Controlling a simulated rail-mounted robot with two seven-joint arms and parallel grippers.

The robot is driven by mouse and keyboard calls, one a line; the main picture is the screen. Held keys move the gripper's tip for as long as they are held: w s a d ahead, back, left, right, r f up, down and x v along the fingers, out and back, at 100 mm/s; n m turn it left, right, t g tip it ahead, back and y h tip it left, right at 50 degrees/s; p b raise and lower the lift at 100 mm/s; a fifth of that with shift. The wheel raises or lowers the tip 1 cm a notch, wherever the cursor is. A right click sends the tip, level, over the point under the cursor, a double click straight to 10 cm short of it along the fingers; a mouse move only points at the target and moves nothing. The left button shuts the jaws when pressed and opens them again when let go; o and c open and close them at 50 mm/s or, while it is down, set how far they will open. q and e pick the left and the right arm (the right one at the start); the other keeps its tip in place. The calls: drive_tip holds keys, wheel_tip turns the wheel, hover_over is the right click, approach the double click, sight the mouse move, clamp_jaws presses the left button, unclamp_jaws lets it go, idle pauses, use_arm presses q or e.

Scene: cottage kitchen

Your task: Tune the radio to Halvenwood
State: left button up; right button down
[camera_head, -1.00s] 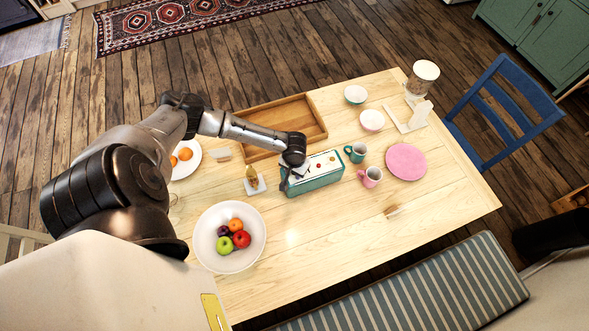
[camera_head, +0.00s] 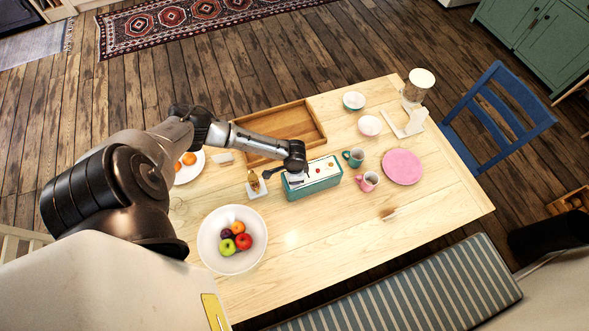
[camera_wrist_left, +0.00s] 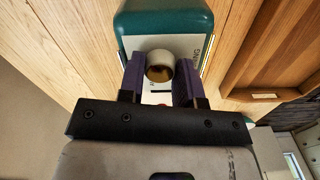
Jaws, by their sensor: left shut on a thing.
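The radio (camera_head: 325,182) is a teal box with a white top, standing near the middle of the wooden table. Red marks show on its top, too small to read. In the left wrist view, its teal casing (camera_wrist_left: 165,18) and a pale panel with dark lettering show. A round cream knob (camera_wrist_left: 159,57) sits between the purple fingers of my left gripper (camera_wrist_left: 160,75), which is shut on it. In the head view, my left gripper (camera_head: 284,177) is over the radio's left end, and the knob is hidden there. My right gripper is not in view.
A small stand with a brown item (camera_head: 254,187) is close to the radio's left. A teal mug (camera_head: 354,157) and pink mug (camera_head: 369,181) stand at its right. A wooden tray (camera_head: 316,112) lies behind. A fruit bowl (camera_head: 206,246) is front left. The table's front middle is mostly clear.

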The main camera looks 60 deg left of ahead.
use_arm(q)
drive_tip(key=shift+m, duration=1.1)
drive_tip(key=o, duration=0.9)
drive_tip(key=shift+o, duration=0.2)
drive_tip(key=shift+r, duration=0.1)
wheel_tip(320, 180, up, 14)
drive_tip(key=shift+f, duration=0.2)
